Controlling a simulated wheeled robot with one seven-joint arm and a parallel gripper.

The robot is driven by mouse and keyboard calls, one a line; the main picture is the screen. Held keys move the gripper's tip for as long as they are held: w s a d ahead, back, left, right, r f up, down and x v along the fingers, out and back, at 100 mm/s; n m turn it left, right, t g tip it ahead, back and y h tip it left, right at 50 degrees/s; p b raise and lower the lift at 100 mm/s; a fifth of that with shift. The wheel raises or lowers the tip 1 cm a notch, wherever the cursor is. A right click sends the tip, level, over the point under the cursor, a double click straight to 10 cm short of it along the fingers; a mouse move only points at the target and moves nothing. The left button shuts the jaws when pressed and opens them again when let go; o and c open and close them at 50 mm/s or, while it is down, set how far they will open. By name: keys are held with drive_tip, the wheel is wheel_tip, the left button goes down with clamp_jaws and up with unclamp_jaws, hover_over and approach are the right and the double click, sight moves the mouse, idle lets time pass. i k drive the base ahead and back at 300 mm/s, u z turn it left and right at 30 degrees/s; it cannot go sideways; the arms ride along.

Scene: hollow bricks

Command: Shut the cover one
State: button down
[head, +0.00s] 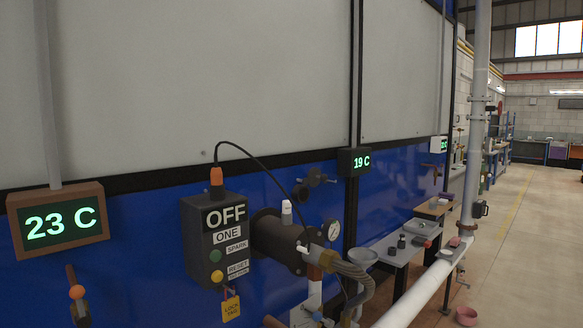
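A dark grey control box (218,243) is fixed to the blue lower wall, left of centre. It reads OFF and ONE, with labels SPARK and RESET, a green button (215,256) and a yellow button (217,276). A yellow lock tag (230,307) hangs below it. A dark round burner body (272,240) projects from the wall just right of the box. I cannot tell which part is the cover named one, or whether it is open. My gripper is not in view.
A white pipe (425,289) runs along the front right. A grey bench (396,253) with small items stands along the wall. A pink bowl (466,316) sits on the floor. Floor (530,250) at right is open.

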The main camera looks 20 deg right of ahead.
sight(315, 176)
drive_tip(key=z, duration=0.25)
drive_tip(key=i, duration=0.65)
drive_tip(key=z, duration=0.5)
